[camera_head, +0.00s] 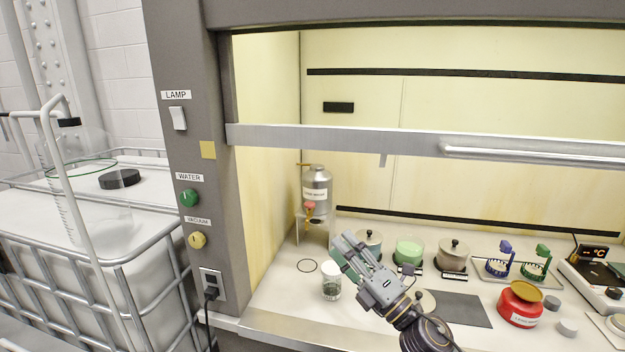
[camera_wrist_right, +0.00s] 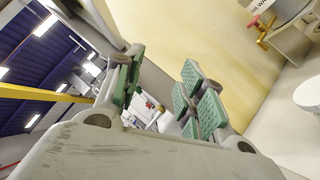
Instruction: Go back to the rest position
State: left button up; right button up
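My right gripper (camera_head: 350,248) reaches into the fume hood from the lower right of the head view, its fingers pointing up and left. In the right wrist view my right gripper (camera_wrist_right: 163,72) has its green-padded fingers apart, with nothing between them. A small clear jar with a white lid (camera_head: 331,282) stands upright on the hood floor, just left of and below the fingers in the head view, apart from them. My left gripper is not in view.
A steel tank (camera_head: 316,190) with a red tap stands at the back left. Lidded pots (camera_head: 452,257), a green-filled dish (camera_head: 409,252) and a red container (camera_head: 519,304) are to the right. The hood sash (camera_head: 330,139) hangs above. A dark mat (camera_head: 456,308) lies bare at the front.

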jog(key=s+d+f+m+g+h, duration=0.2)
jog(key=d+f+m+h, duration=1.35)
jog(key=m, duration=0.55)
jog(key=s+f+m+g, duration=0.6)
jog(key=s+f+g, duration=0.5)
jog(key=s+f, duration=0.9)
jog(key=s+f+g, duration=0.1)
jog(key=s+f, duration=0.1)
jog(key=f, duration=1.3)
jog(key=s+f+g, duration=0.1)
jog(key=s+f, duration=0.2)
jog(key=f, duration=1.3)
jog(key=s+d+f, duration=0.1)
jog(key=s+f, duration=0.9)
jog(key=s, duration=0.1)
jog(key=s+d+f+g, duration=0.1)
jog(key=s+d+f, duration=0.1)
jog(key=s+f, duration=0.8)
jog(key=shift+s+d+f+y, duration=0.15)
jog(key=shift+s+d+y, duration=0.2)
jog(key=shift+s, duration=0.2)
